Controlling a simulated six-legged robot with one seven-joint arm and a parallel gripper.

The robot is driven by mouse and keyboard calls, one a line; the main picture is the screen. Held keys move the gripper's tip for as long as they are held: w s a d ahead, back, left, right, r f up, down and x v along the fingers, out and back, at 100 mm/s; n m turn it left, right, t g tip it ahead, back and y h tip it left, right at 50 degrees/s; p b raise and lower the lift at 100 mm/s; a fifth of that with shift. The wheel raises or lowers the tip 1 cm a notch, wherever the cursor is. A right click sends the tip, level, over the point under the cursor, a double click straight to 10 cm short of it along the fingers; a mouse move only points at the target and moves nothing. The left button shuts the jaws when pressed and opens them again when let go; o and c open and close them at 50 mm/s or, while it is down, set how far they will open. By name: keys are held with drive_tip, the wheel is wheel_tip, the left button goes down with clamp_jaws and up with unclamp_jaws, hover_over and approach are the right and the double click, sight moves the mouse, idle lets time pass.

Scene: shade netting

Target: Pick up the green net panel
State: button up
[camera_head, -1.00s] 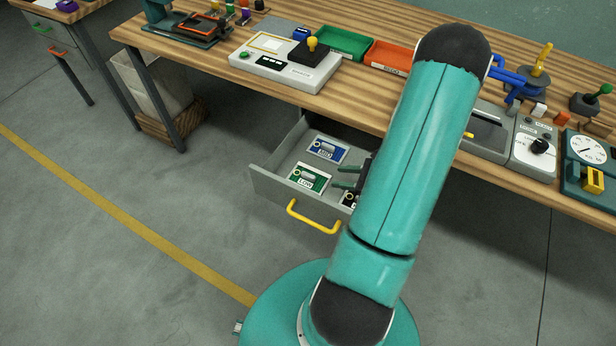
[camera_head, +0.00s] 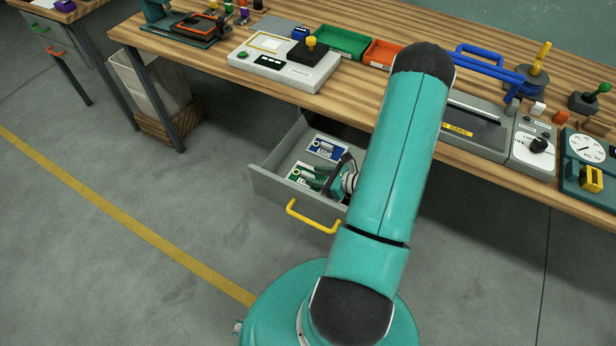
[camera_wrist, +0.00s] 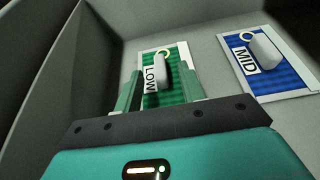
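The green net panel (camera_head: 304,174), labelled LOW, lies flat in the open grey drawer; in the wrist view (camera_wrist: 180,94) it has a pale raised tab and a ring at its far end. My gripper (camera_head: 330,180) is over the panel's right part in the head view and partly covers it. In the wrist view, its two green fingers (camera_wrist: 160,78) are apart, on either side of the tab, with nothing clearly held. I cannot tell whether they touch the panel.
A blue panel (camera_wrist: 265,65) labelled MID lies to the right of the green one in the wrist view. The drawer (camera_head: 273,187) has raised walls and a yellow handle (camera_head: 313,219). The workbench (camera_head: 215,75) above carries trays and devices.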

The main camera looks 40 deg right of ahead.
sight(308, 176)
drive_tip(key=x, duration=0.2)
drive_tip(key=shift+w+a+f, duration=0.15)
drive_tip(key=shift+w, duration=0.1)
clamp_jaws()
